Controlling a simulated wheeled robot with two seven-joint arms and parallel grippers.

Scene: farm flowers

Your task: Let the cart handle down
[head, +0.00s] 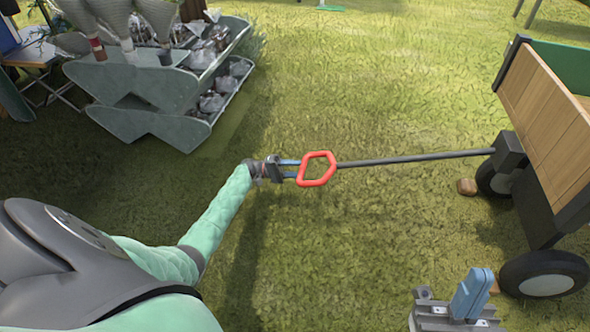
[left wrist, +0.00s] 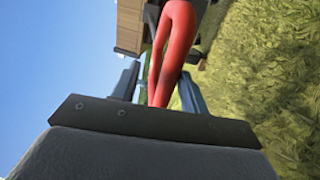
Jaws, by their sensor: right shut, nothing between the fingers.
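The cart handle is a red loop (head: 316,168) on a dark pole (head: 415,158) that reaches left from the wooden cart (head: 545,110). The pole stands out nearly straight from the cart. My left gripper (head: 293,168) is at the loop's near left side, its two blue fingers apart. In the left wrist view the red handle (left wrist: 175,45) rises between the fingers (left wrist: 160,90), with a gap seen beside it. Whether a finger touches it is unclear. My right gripper (head: 473,292) is shut and empty at the bottom right, apart from the handle.
A grey-green tiered stand (head: 150,95) with wrapped bundles and cones stands at the upper left. The cart's dark wheels (head: 545,274) rest on grass. A small brown block (head: 467,187) lies by the far wheel. Grass below the pole is clear.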

